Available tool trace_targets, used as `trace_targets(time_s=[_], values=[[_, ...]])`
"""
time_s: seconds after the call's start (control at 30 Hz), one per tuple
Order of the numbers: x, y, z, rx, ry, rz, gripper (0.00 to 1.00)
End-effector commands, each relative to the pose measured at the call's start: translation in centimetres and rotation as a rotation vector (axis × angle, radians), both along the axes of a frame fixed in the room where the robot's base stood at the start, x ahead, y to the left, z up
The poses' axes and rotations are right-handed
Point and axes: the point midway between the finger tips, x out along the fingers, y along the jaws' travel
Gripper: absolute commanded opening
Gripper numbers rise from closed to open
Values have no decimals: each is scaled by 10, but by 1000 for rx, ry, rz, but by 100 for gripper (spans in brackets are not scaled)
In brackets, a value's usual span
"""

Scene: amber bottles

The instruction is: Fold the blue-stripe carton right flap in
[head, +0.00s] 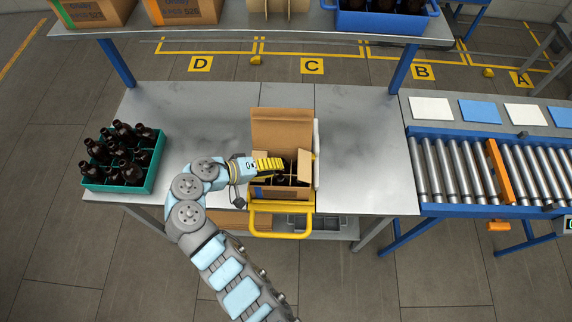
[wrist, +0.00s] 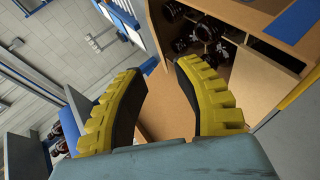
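The open brown carton (head: 291,192) stands on the table's front part, with a blue stripe low on its front left. Its tall back flap (head: 282,128) is upright. Its right flap (head: 304,167) stands up at the right side. Dark bottles sit inside; the wrist view shows several bottle tops (wrist: 190,35) in it. My gripper (head: 280,167) is over the carton's left part, pointing right. In the wrist view my gripper (wrist: 163,72) has its yellow fingers apart, with cardboard behind the gap. I cannot tell whether a finger touches a flap. The left flap is not clear behind my gripper.
A yellow frame (head: 281,234) juts out in front of the carton. A teal crate of bottles (head: 149,180) stands at the left. A roller conveyor (head: 470,170) is at the right. A shelf (head: 300,22) with cartons and a blue crate hangs above. The table's right part is clear.

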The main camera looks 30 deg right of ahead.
Motion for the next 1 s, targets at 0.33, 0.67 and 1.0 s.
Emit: trace_targets(time_s=[0.33, 0.67, 1.0], values=[[3, 16, 10, -1, 0, -2, 31], [3, 18, 12, -2, -1, -2, 31], [5, 11, -3, 125, -100, -32, 0]])
